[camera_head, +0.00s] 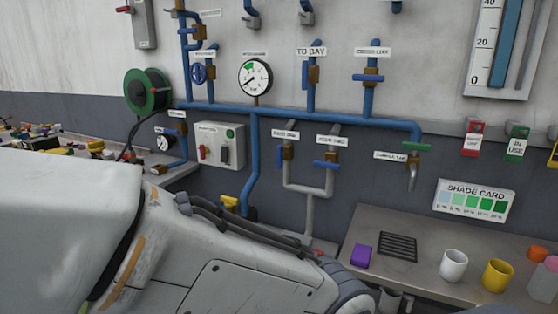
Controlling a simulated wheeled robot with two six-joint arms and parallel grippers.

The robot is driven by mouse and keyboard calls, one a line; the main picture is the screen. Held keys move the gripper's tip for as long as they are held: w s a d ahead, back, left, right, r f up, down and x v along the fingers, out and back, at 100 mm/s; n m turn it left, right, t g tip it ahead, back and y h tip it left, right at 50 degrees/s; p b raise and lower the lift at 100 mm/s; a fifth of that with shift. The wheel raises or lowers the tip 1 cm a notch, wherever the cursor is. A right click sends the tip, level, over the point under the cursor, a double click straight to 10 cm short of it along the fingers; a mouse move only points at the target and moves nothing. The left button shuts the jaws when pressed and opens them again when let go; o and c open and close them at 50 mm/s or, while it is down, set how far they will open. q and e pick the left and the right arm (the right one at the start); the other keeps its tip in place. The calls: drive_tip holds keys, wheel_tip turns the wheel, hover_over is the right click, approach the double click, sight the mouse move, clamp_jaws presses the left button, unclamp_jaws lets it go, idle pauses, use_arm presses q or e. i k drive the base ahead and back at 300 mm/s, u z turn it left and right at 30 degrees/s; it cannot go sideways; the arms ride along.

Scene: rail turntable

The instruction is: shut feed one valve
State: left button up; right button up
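Blue pipework with several valves runs along the wall. The small tags are too blurred for me to tell which valve is feed one. At upper left are a brass valve (199,33) and a blue handwheel valve (198,74). Another blue-handled valve (181,129) is lower left. The "TO BAY" valve (311,75) has an upright blue lever; the valve to its right (368,77) has a level one. Neither gripper shows.
A large white and grey body with hoses fills the lower left foreground and hides the lower wall. A bench (420,226) at right holds a purple block (361,256), a white mug (453,265) and a yellow mug (496,275). A green hose reel (147,91) hangs at left.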

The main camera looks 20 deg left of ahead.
sight(280, 155)
drive_tip(key=u, duration=0.5)
drive_tip(key=k, duration=0.6)
drive_tip(key=u, duration=0.8)
drive_tip(key=i, duration=0.85)
drive_tip(key=z, duration=0.55)
drive_tip(key=i, duration=0.6)
drive_tip(key=z, duration=0.9)
drive_tip(key=i, duration=0.3)
drive_tip(key=z, duration=0.3)
